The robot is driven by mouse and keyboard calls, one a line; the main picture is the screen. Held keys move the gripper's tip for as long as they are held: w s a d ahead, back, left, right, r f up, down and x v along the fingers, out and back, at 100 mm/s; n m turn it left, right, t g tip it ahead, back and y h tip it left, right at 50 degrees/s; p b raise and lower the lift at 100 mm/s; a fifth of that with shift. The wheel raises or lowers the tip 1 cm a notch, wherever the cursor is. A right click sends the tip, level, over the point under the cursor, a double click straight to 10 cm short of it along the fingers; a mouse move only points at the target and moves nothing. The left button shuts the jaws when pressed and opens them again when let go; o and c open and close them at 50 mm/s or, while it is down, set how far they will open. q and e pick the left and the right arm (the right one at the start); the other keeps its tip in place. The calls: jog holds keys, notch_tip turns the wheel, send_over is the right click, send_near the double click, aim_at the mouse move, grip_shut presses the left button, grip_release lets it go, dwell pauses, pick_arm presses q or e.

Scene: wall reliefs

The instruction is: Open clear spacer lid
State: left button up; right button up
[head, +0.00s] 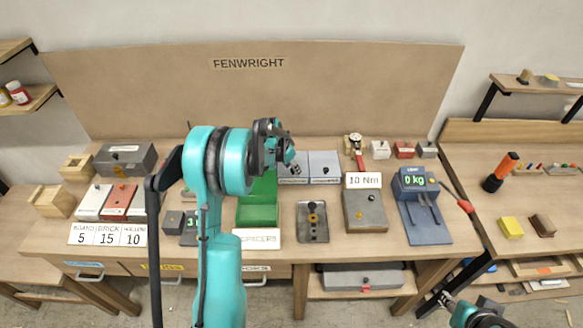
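A green box (257,214) stands on the workbench behind a white card reading "SPACERS" (259,237). Its inside shows from above, and its left side is partly hidden by my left arm. I cannot make out a clear lid as a separate surface. My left gripper (284,150) is above the box's back end, turned sideways, with its fingers small and dark against the board. I cannot tell whether it touches anything. My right gripper (445,299) shows only partly at the bottom right edge, low and away from the box.
Grey cases (324,166) stand right of the box's back end. A metal plate with small parts (312,221) and a grey block (365,211) by a "10 Nm" card lie to the right. A blue scale (415,190) stands farther right. Red, white and grey blocks (118,202) stand left.

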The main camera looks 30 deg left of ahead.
pick_arm(q)
jog(key=shift+c, duration=0.2)
grip_shut()
jog(key=shift+r, duration=0.15)
